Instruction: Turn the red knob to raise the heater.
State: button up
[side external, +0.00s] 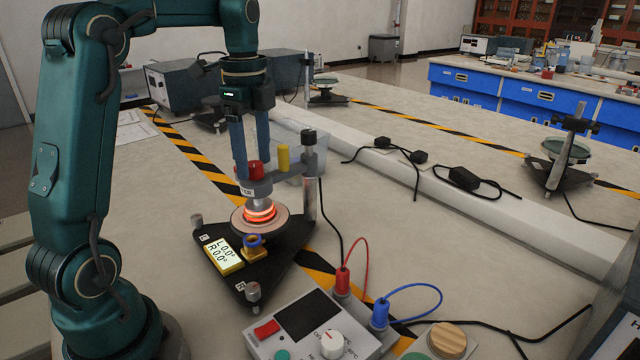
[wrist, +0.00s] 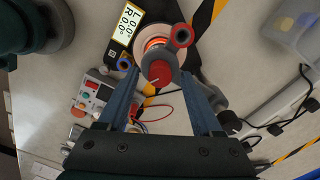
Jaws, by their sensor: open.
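The red knob (side external: 256,170) stands upright on a grey bracket (side external: 264,187) above the heater (side external: 261,211), which glows orange on a round plate. My gripper (side external: 254,160) points down over the red knob, its two fingers apart. In the wrist view, the red knob (wrist: 160,73) shows between the fingertips (wrist: 160,76), with visible gaps on both sides. The gripper is open. The far finger's tip is partly hidden in the side view.
A yellow-framed display (side external: 225,254) on the black base reads L 0.0° and R 0.0°. A metal post (side external: 309,175) rises right of the bracket. A control box (side external: 310,325) with red and blue cables (side external: 412,290) stands in front.

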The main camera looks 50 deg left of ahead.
jog(key=shift+f, duration=0.4)
grip_shut()
